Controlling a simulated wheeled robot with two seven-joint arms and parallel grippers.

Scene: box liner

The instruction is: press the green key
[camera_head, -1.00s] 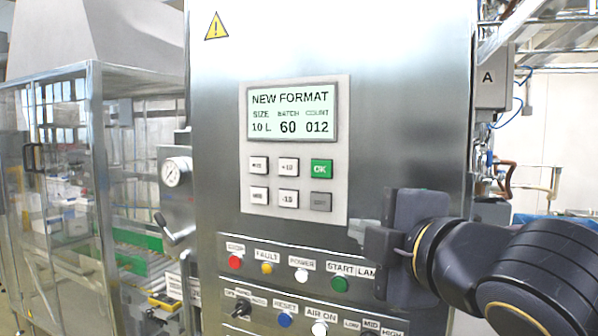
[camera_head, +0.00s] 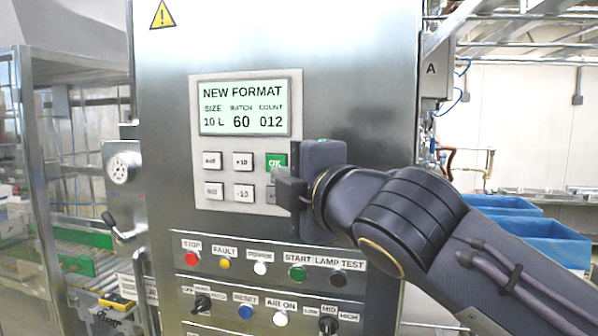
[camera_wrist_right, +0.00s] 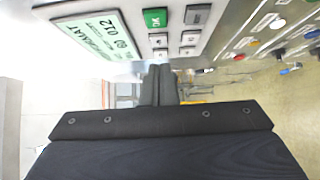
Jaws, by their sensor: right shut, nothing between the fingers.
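The green key (camera_head: 275,161) is marked OK and sits at the top right of the keypad, below the display. In the head view my right gripper (camera_head: 280,177) is in front of the keypad's right side. It covers part of the green key's lower right and most of the grey key below it. In the right wrist view the green key (camera_wrist_right: 154,18) shows whole, just above the closed fingertips (camera_wrist_right: 158,68) in the picture. The fingers are together and empty. I cannot tell whether they touch the panel. My left gripper is not in view.
The display (camera_head: 242,108) reads NEW FORMAT, 10 L, 60, 012. White keys (camera_head: 243,160) lie left of the green key. Below are a red stop button (camera_head: 191,259), a green start button (camera_head: 297,273) and selector knobs. Blue bins (camera_head: 540,240) stand at the right.

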